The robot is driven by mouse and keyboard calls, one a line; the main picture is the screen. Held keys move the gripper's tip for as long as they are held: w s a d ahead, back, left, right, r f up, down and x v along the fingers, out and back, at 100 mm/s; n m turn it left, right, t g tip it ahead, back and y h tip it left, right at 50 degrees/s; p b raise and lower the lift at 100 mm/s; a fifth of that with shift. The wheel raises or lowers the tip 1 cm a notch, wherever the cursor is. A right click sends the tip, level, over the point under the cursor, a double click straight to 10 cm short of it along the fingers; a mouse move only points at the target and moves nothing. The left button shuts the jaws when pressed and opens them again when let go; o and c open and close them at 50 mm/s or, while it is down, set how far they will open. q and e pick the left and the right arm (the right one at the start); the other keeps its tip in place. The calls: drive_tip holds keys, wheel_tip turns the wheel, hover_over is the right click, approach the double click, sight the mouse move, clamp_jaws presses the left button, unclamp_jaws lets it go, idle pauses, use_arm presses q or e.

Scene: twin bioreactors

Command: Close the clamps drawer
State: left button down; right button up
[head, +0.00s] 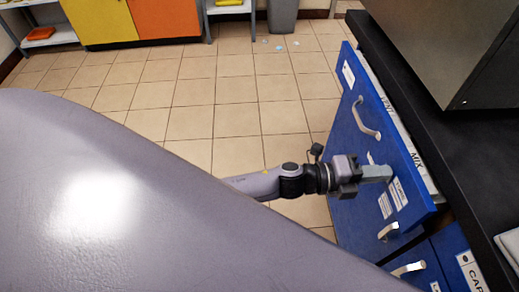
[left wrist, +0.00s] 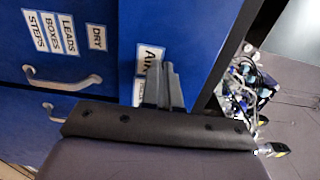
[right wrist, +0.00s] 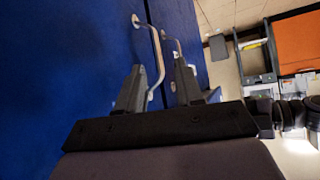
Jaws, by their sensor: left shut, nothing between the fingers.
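A blue drawer front (head: 350,140) stands out from the dark counter in the head view, with metal handles and white labels. I cannot read a clamps label on it. My left gripper (head: 376,173) is shut and empty, at the drawer front's right part; contact is unclear. In the left wrist view its fingers (left wrist: 165,85) are together before a label on a blue front (left wrist: 110,25). In the right wrist view my right gripper (right wrist: 158,88) is open, its fingers on either side of a metal handle (right wrist: 158,45) on a blue front (right wrist: 60,60). The head view does not show it.
The dark counter (head: 450,150) carries a metal unit (head: 435,45) along the right. Another blue front (head: 455,265) is below. Small mixed pieces (left wrist: 245,90) lie right of the blue front in the left wrist view.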

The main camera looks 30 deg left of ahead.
use_arm(q)
drive_tip(key=b+x, duration=0.1)
drive_tip(key=x, duration=0.4)
drive_tip(key=shift+w+d, duration=0.2)
drive_tip(key=shift+d, duration=0.15)
drive_tip(key=shift+w+d+b, duration=0.15)
drive_tip(key=shift+b, duration=0.15)
drive_tip(key=shift+r, duration=0.1)
drive_tip(key=shift+r, duration=0.15)
